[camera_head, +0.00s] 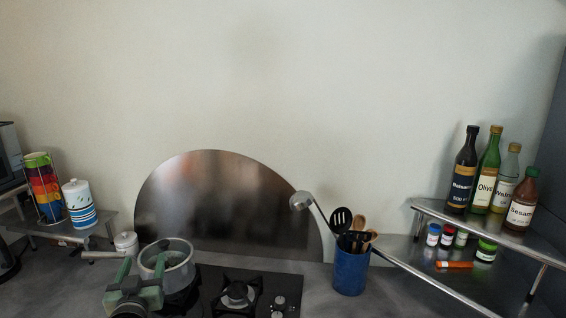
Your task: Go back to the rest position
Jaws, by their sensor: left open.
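My left gripper (141,270), with green fingers, is at the bottom left. Its fingers are spread and point up and away, in front of a grey metal pot (178,268). The pot stands on the left part of the black hob (262,288), and its handle sticks out to the left. The gripper overlaps the pot's left side in the picture; I cannot tell whether they touch. I see nothing held between the fingers. My right gripper is not in view.
A blue utensil holder (351,271) stands right of the hob. A corner shelf (425,207) holds several bottles, with small jars below. At the left, a small shelf (101,220) holds stacked coloured cups (45,190) and a striped canister (79,205). A round metal splashback (225,205) leans behind the hob.

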